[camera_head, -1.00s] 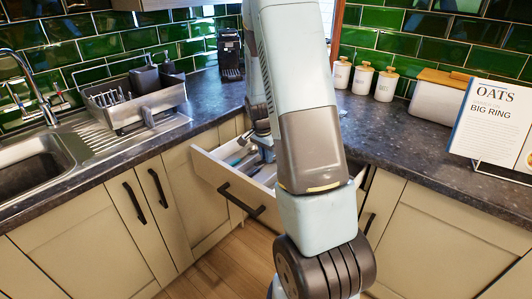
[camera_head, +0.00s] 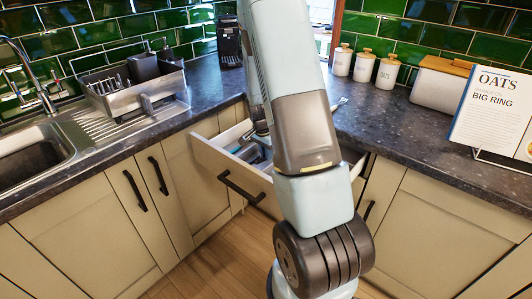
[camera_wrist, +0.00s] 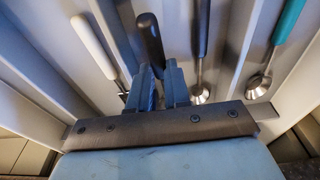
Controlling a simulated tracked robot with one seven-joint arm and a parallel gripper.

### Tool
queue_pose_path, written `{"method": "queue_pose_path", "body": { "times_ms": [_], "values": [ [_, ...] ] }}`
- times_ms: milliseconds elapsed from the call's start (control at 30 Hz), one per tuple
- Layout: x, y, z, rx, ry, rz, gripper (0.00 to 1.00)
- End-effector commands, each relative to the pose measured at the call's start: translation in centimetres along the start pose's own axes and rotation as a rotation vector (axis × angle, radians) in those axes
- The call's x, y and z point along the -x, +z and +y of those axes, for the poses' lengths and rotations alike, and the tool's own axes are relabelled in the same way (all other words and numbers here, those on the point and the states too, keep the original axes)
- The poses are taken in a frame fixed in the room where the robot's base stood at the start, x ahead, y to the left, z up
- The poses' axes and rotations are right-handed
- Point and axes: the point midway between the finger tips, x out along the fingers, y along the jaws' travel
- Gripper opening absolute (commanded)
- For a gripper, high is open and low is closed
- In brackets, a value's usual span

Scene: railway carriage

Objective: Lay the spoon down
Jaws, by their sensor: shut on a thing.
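My gripper (camera_wrist: 159,78) is shut on a black-handled utensil (camera_wrist: 150,35) in the wrist view. The handle stands out beyond the fingers, and the utensil's other end is hidden, so I cannot tell whether it is the spoon. Behind it is the open drawer (camera_head: 208,160). In the head view my arm covers much of the drawer.
The drawer front with its dark handle (camera_head: 240,187) juts into the corner. Dark worktop (camera_head: 400,135) runs right, with white canisters (camera_head: 365,66), a bread bin (camera_head: 438,82) and a cookbook (camera_head: 493,115). Sink (camera_head: 30,155) and rack (camera_head: 130,90) stand left.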

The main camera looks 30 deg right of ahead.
Motion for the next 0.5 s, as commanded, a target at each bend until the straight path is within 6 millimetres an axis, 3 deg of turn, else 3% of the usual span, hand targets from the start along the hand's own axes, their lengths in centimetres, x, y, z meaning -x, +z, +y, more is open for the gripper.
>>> {"method": "queue_pose_path", "body": {
  "times_ms": [67, 100, 300, 367, 500],
  "values": [
    [0.01, 0.01, -0.01, 0.000, 0.000, 0.000, 0.00],
    [0.01, 0.01, -0.01, 0.000, 0.000, 0.000, 0.21],
    [0.02, 0.06, -0.05, 0.001, 0.000, 0.000, 0.40],
    [0.02, 0.06, -0.06, 0.001, 0.000, 0.000, 0.46],
    [0.02, 0.06, -0.06, 0.001, 0.000, 0.000, 0.47]
  ]
}}
